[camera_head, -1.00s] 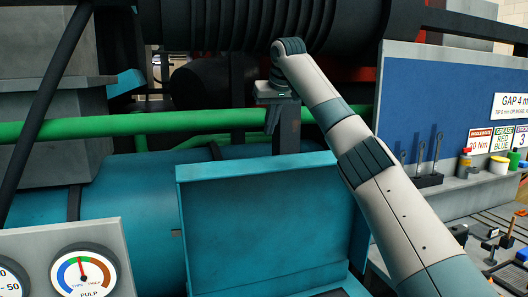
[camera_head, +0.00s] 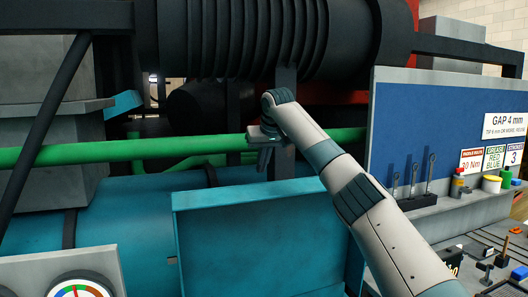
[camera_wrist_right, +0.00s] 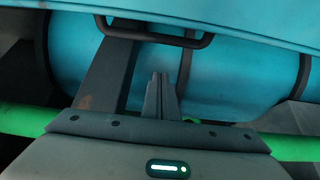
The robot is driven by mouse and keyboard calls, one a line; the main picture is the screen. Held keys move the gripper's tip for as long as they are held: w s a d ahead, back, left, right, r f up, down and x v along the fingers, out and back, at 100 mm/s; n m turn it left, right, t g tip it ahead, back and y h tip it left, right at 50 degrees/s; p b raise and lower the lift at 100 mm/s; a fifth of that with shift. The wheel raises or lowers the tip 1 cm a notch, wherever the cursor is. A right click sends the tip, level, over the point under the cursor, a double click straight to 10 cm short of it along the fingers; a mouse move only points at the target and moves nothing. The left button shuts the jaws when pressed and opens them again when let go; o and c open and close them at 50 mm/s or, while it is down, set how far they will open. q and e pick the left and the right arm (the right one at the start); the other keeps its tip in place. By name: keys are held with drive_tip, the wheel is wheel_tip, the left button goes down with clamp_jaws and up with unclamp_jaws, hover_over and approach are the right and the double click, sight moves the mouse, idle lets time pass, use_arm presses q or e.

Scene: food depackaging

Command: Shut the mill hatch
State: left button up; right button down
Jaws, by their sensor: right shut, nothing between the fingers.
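The mill hatch (camera_head: 265,245) is a broad teal panel standing raised in the lower middle of the head view. Its lower part is cut off by the frame edge. In the right wrist view a teal panel, apparently the hatch (camera_wrist_right: 260,22), crosses the top, with a dark bar handle (camera_wrist_right: 160,38) on it. My right gripper (camera_head: 265,160) is behind and above the hatch's top edge, pointing down in front of the green pipe. Its fingers (camera_wrist_right: 161,80) are together and empty, apart from the handle in the wrist view. My left gripper is out of view.
A green pipe (camera_head: 90,153) runs across behind the hatch. A teal drum (camera_head: 130,220) lies behind and left of it. A gauge panel (camera_head: 100,265) stands front left. A blue board (camera_head: 415,125) and a tool bench (camera_head: 450,215) are at right.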

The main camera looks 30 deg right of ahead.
drive_tip(key=f+p, duration=0.1)
drive_tip(key=s+f+p, duration=0.1)
drive_tip(key=f, duration=0.1)
drive_tip(key=f+p, duration=0.1)
drive_tip(key=shift+s+a+f, duration=0.15)
drive_tip(key=shift+s, duration=0.2)
idle(0.7)
